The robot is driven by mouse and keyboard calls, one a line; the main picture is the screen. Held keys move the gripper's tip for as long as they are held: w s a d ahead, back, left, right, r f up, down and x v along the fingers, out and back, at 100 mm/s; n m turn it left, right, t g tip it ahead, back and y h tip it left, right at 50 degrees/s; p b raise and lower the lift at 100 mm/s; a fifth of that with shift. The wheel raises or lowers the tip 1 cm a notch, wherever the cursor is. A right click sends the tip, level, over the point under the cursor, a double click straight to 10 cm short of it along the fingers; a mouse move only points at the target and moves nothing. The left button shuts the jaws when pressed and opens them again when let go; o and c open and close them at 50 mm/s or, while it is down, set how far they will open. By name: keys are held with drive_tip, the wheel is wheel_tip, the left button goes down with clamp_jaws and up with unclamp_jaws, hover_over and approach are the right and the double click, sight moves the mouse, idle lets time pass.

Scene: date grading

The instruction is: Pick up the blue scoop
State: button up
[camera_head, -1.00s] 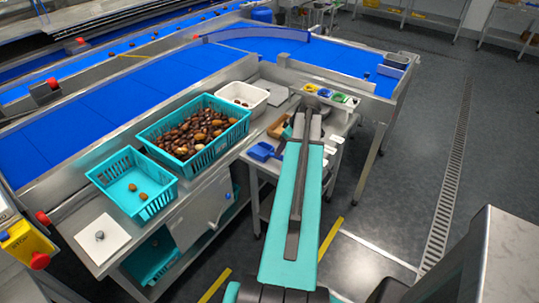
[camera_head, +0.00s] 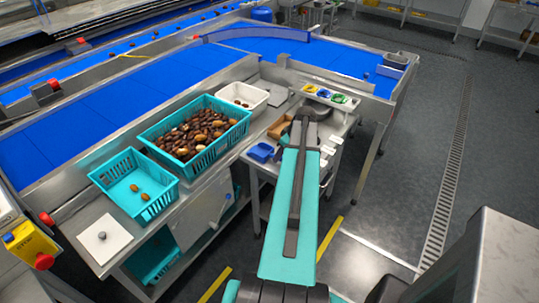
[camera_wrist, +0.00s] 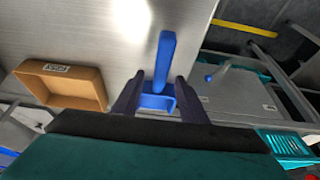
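The blue scoop (camera_head: 261,152) is on the side table, left of my arm in the head view. In the wrist view the blue scoop (camera_wrist: 165,55) lies with its handle pointing up the picture and its body between my fingers. My gripper (camera_wrist: 159,80) is open, with one dark finger on each side of the scoop. I see a gap beside the scoop, but cannot tell whether either finger touches it. In the head view my arm hides most of the gripper.
A brown tray (camera_wrist: 62,85) with a label stands left of the scoop in the wrist view. Small coloured cups (camera_head: 323,93) stand at the table's back. A turquoise crate of dates (camera_head: 160,131) and a smaller crate (camera_head: 112,176) stand on the bench to the left.

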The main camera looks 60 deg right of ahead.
drive_tip(key=shift+p+x, duration=0.35)
drive_tip(key=shift+x, duration=0.85)
drive_tip(key=shift+c, duration=0.3)
clamp_jaws()
